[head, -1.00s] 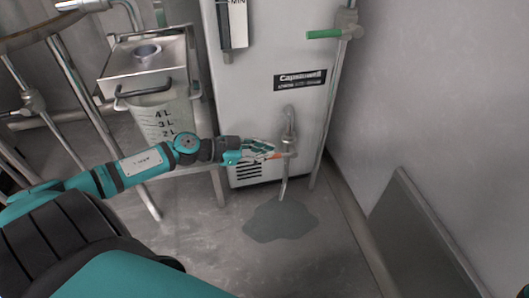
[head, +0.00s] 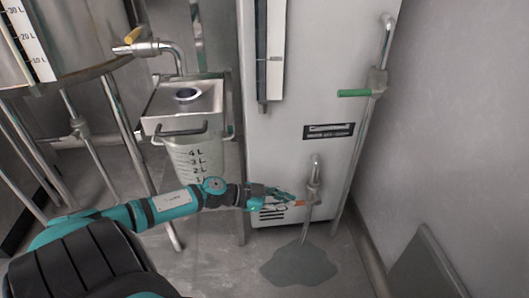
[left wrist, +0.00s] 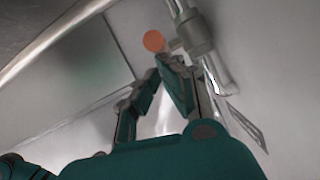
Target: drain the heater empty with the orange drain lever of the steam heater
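The steam heater (head: 285,150) is a tall pale cabinet in the middle of the head view. Its drain pipe (head: 316,170) has a valve low on the front, with the orange drain lever (head: 299,203) pointing left. A stream of water (head: 305,232) runs from the pipe to the floor. My left gripper (head: 288,197) is at the lever. In the left wrist view its fingertips (left wrist: 161,68) are together with nothing seen between them. The lever's round orange end (left wrist: 153,41) is just beyond them; I cannot tell whether they touch. My right gripper is not in view.
A dark puddle (head: 300,266) lies under the drain. A green lever (head: 354,93) sits on the pipe at right. A gauge (head: 274,60) is on the heater front. A marked plastic container (head: 197,158) under a metal tray stands left.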

